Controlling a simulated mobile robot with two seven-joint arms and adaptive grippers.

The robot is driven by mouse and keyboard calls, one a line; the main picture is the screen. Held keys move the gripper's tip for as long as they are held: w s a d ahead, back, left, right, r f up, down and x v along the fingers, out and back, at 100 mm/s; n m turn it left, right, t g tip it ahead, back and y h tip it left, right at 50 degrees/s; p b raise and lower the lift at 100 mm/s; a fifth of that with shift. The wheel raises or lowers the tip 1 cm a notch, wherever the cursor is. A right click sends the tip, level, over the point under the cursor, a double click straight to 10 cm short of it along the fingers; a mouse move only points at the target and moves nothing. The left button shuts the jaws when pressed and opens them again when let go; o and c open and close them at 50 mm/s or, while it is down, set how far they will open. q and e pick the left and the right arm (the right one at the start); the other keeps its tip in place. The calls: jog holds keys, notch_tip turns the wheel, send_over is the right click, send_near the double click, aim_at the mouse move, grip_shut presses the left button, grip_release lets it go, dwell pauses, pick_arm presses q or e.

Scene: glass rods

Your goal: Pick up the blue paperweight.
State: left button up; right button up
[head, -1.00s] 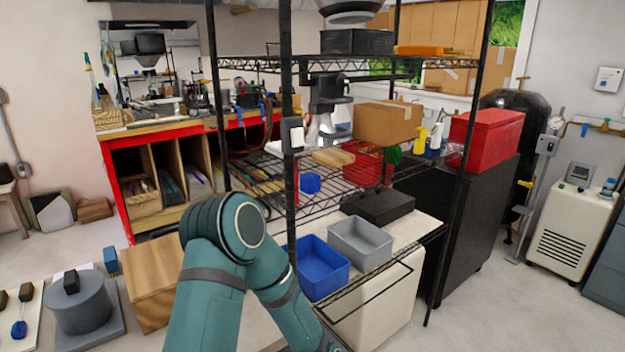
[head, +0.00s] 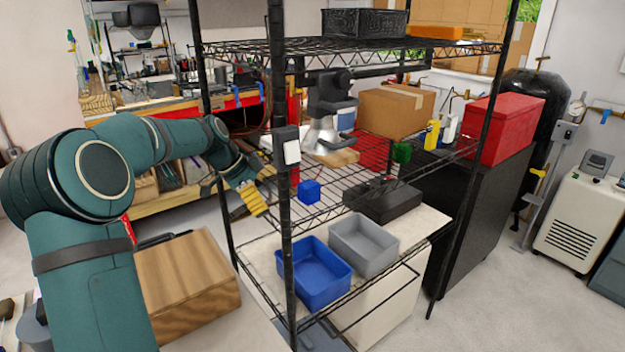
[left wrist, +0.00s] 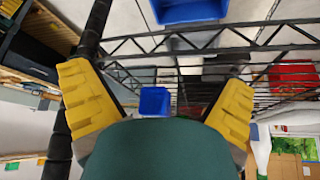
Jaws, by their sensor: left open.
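The blue paperweight (head: 308,191) is a small blue cube on the middle wire shelf, just right of the near black post in the head view. It also shows in the left wrist view (left wrist: 154,101), between the two spread yellow fingers and beyond them. My left gripper (head: 253,199) is open and empty, at the left side of the rack, left of the near post and apart from the cube. Its fingers also show wide apart in the left wrist view (left wrist: 158,80). My right gripper is not in view.
The near black post (head: 281,190) stands between my left gripper and the cube in the head view. A wooden board (head: 338,158), cardboard box (head: 391,113) and green item (head: 402,152) share that shelf. A blue bin (head: 316,275) and grey bin (head: 363,247) sit below.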

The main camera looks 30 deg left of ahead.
aim_at(313, 193)
pick_arm(q)
jog(key=shift+w+a, duration=0.25)
jog(key=shift+w, duration=0.2)
jog(key=shift+w+d, duration=0.1)
jog(key=shift+w, duration=0.3)
jog(key=w+d, duration=0.4)
jog(key=d, duration=0.1)
jog(key=shift+w+d, duration=0.15)
jog(key=shift+w, duration=0.1)
jog(key=w+d, duration=0.3)
jog(key=shift+w+d+f, duration=0.25)
jog(key=shift+w+f, duration=0.05)
jog(key=shift+f, duration=0.2)
jog(key=c, duration=1.7)
